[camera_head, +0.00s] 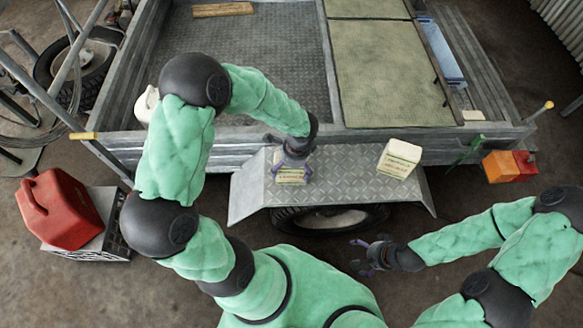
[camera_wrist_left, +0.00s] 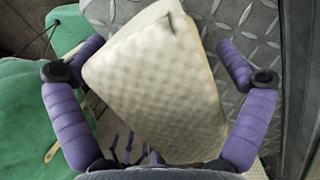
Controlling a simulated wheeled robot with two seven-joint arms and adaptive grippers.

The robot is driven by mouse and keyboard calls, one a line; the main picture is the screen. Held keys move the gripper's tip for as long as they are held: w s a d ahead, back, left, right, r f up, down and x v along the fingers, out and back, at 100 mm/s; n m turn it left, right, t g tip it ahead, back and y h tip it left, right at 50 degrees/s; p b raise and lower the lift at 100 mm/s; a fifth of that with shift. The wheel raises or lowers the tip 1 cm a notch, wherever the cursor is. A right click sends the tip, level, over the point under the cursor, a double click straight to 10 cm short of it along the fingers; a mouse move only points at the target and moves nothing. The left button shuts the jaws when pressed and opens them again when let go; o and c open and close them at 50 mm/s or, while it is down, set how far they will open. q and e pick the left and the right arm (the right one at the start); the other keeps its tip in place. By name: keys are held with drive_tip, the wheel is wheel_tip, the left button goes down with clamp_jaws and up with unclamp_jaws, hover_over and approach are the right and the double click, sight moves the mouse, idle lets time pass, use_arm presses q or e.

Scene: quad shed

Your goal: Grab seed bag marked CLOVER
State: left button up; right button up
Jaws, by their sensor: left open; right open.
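A small cream seed bag (camera_head: 291,178) with a printed label stands on the trailer's diamond-plate fender (camera_head: 340,183). My left gripper (camera_head: 291,168) is over this bag, open, with a finger at either side. In the left wrist view the same bag (camera_wrist_left: 160,85) fills the space between the spread purple fingers, its quilted face toward the camera. A second cream bag (camera_head: 399,159) with green print stands tilted further right on the fender. Both labels are too small to read, so I cannot tell which says CLOVER. My right gripper (camera_head: 371,256) is open and empty, low in front of the fender.
The trailer bed (camera_head: 245,65) lies behind the fender, with green mats (camera_head: 385,75) at its right. A red fuel can (camera_head: 60,208) sits on a crate at left. An orange box (camera_head: 500,167) is at right. The fender between the two bags is clear.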

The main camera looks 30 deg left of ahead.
use_arm(q)
drive_tip(key=c, duration=1.5)
